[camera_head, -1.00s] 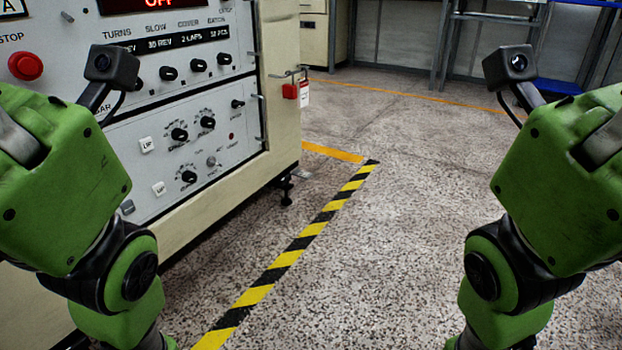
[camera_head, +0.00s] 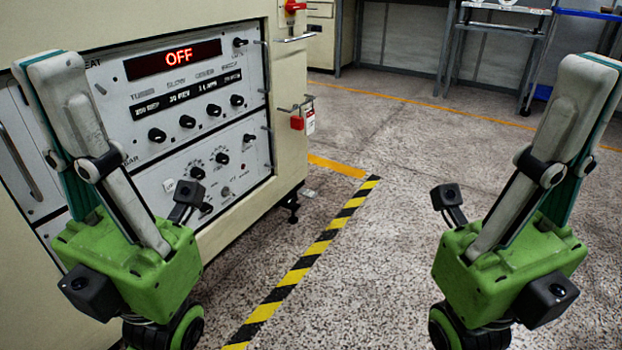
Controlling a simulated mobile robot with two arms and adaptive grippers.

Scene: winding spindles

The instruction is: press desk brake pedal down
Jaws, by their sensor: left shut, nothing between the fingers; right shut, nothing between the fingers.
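No brake pedal can be made out in the head view. A cream cabinet (camera_head: 258,218) with a grey control panel (camera_head: 140,120) stands at the left, and its red display (camera_head: 173,59) reads OFF. My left gripper (camera_head: 45,62) points upward in front of the panel, shut and empty, and hides part of its left side. My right gripper (camera_head: 592,68) points upward at the right over open floor, shut and empty. Neither gripper can be seen touching anything.
A yellow-black floor stripe (camera_head: 318,247) runs along the cabinet's right side, with an orange line (camera_head: 338,166) near its far end. A red lock with a tag (camera_head: 309,121) hangs at the cabinet corner. Metal racks (camera_head: 497,50) stand at the back. The speckled floor (camera_head: 370,260) between the grippers is clear.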

